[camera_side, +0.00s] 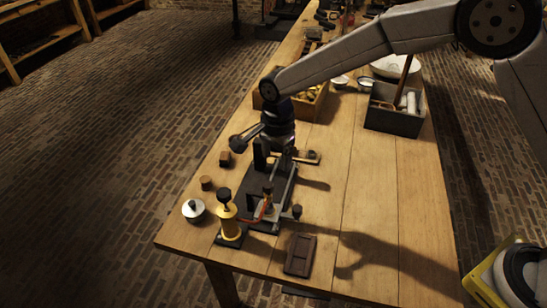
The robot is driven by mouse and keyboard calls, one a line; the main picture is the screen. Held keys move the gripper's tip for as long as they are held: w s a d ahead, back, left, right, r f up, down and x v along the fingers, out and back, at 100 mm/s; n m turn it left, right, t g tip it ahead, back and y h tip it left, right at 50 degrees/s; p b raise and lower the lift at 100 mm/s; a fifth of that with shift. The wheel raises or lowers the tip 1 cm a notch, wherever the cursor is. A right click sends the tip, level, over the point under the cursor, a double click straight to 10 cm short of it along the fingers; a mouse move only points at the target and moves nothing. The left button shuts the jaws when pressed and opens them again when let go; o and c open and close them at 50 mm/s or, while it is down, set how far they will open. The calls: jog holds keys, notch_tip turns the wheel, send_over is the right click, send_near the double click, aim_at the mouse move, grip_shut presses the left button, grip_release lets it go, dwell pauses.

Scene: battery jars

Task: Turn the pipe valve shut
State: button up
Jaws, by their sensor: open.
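A dark rectangular base (256,184) near the front of the wooden table carries a grey metal pipe assembly (290,185). A small dark-topped upright fitting (268,190) and an orange-red curved piece (259,213) show at its near end; I cannot tell which part is the valve handle or how far it is turned. A brass cylinder with a black knob (229,221) stands just left of it. My gripper (269,164) points down over the far end of the base, open, apart from the near-end fittings. Its fingers partly hide the far end.
A lidded pot (194,210) and small brown blocks (207,183) lie along the left edge. A dark wooden tray (300,254) lies at the front. A grey bin (393,122) and a wooden crate (309,104) stand farther back. The right front table is clear.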

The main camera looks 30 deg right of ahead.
aim_at(268, 184)
jog(key=shift+w+a+f+m, duration=0.2)
jog(key=shift+a+m, duration=0.1)
jog(key=shift+a, duration=0.25)
jog(key=shift+w+a+f+m, duration=0.15)
jog(key=shift+a+m, duration=0.15)
jog(key=shift+a, duration=0.2)
jog(key=shift+f, duration=0.15)
jog(key=shift+f, duration=3.75)
grip_shut()
